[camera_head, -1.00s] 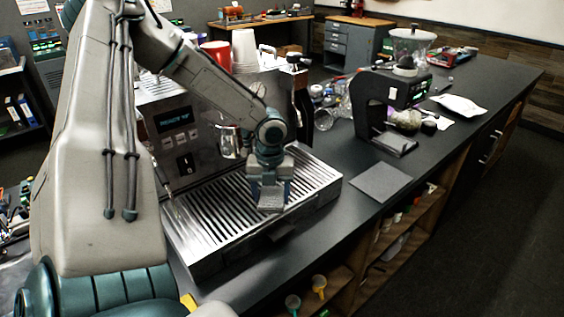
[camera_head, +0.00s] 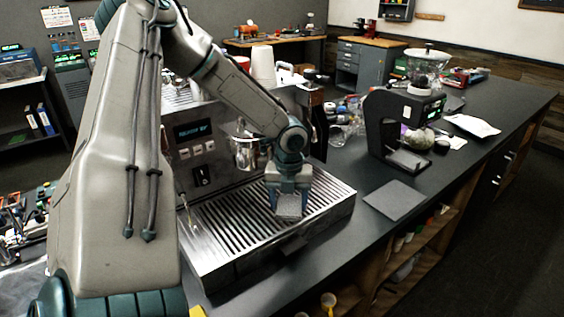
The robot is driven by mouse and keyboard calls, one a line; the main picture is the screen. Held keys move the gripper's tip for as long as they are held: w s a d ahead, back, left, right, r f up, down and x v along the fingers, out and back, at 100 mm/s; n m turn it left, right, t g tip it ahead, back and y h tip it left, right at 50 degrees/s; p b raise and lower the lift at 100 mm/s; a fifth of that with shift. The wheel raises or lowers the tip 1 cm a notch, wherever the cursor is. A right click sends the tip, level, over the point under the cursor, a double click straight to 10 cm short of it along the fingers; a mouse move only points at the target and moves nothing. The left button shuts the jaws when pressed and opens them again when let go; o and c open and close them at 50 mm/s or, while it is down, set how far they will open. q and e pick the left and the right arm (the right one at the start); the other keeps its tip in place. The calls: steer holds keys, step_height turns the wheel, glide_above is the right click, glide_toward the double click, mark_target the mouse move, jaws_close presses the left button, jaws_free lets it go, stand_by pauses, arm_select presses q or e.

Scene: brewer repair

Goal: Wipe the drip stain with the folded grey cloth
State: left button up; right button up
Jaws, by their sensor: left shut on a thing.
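My left gripper (camera_head: 289,208) points down over the right half of the espresso machine's slatted metal drip tray (camera_head: 222,238). It is shut on a small grey folded piece, which looks like the folded grey cloth (camera_head: 290,206). The cloth hangs between the fingers at or just above the slats; I cannot tell whether it touches. I cannot make out the drip stain. My right gripper is not in view.
The espresso machine (camera_head: 190,130) stands behind the tray, with a metal jug (camera_head: 245,152) at its front. A flat grey mat (camera_head: 396,200) lies on the dark counter to the right, before a black grinder (camera_head: 385,125). Open shelves are below.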

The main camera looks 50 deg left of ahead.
mark_target(299, 197)
arm_select(q)
steer(key=shift+w+a+f+b, duration=0.15)
steer(key=shift+w, duration=0.35)
steer(key=shift+w+a+f+b, duration=0.1)
steer(key=shift+w+b, duration=0.05)
steer(key=shift+w, duration=0.35)
steer(key=shift+w+a+f, duration=0.1)
steer(key=shift+w+a, duration=0.1)
steer(key=shift+w, duration=0.45)
steer(key=shift+w+d+b, duration=0.25)
steer(key=shift+w+b, duration=0.1)
steer(key=shift+w, duration=0.05)
steer(key=shift+w+f+b, duration=0.15)
steer(key=shift+w+b, duration=0.45)
steer(key=shift+w, duration=0.65)
steer(key=shift+w+d, duration=0.15)
steer(key=shift+w, duration=0.3)
steer(key=shift+s+r, duration=0.1)
steer(key=shift+r, duration=0.1)
